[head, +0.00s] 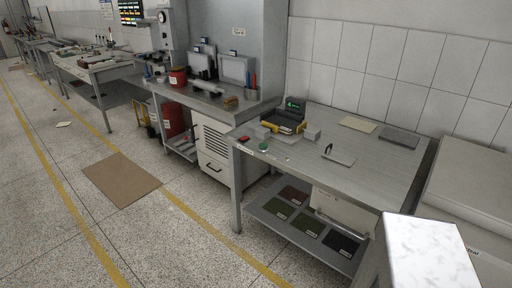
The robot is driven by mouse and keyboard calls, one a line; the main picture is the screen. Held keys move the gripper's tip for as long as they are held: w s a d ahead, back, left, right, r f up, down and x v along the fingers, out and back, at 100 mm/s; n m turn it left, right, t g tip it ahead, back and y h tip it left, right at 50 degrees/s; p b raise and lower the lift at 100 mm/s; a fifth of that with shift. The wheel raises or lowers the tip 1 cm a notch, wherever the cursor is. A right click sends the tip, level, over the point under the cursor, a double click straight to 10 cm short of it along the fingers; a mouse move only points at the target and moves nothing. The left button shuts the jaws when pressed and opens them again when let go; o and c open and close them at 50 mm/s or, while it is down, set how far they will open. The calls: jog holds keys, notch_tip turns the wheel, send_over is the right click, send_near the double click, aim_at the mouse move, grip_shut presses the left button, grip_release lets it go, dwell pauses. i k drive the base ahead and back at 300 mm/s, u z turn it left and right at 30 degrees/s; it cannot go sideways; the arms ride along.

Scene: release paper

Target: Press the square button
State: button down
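Small buttons sit along the left front edge of the near grey table (335,135). One is a small red button (244,139) near the corner. A green round-looking button (264,149) is to its right, and a small pale piece (287,158) lies further right. They are too small for me to tell surely which one is square. A black and yellow device (285,120) with a lit green display stands behind them. My gripper is not in view.
A flat plate with a dark handle (339,155) and flat sheets (358,124) lie on the table. Coloured mats (294,195) lie on its lower shelf. A cluttered bench (210,95) adjoins on the left. The floor (170,240) in front is open, with a brown mat (122,179).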

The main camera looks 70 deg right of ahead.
aim_at(263, 145)
jog(key=z, duration=0.05)
jog(key=i, duration=0.85)
jog(key=z, duration=0.5)
jog(key=i, duration=0.7)
jog(key=z, duration=1.05)
jog(key=i, duration=0.75)
jog(key=z, duration=0.35)
